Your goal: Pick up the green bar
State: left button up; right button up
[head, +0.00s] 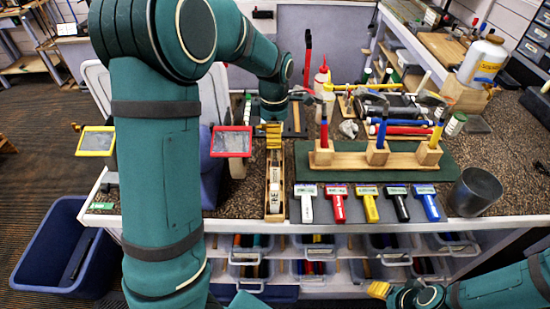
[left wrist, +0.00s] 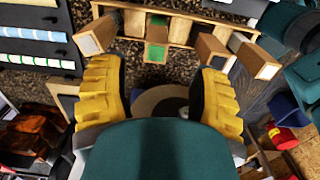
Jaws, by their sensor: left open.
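My left gripper (head: 273,135) hangs above the back end of a narrow wooden tray (head: 266,201) on the bench. In the left wrist view, its yellow fingers (left wrist: 157,95) are apart with nothing seen between them. A green piece (left wrist: 155,53) shows ahead of the fingertips, among wooden blocks in a wooden frame. Only a small face of it shows, so I cannot tell whether it is the green bar. A small green item (head: 103,206) lies at the bench's left front edge. My right gripper (head: 378,289) is at the lower right, clear of the bench; its finger gap does not show.
A wooden holder (head: 350,160) with upright tools stands on a green mat (head: 455,172). Several coloured hammer-like tools (head: 370,203) line the front edge. A dark cup (head: 474,190) stands at the right. A blue bin (head: 45,265) is on the floor at left.

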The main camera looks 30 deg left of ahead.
aim_at(275, 156)
pick_arm(q)
jog(key=f, duration=0.6)
jog(key=f+b, duration=0.1)
jog(key=f, duration=0.2)
jog(key=shift+w+f, duration=0.15)
jog(key=shift+w, duration=0.15)
grip_shut()
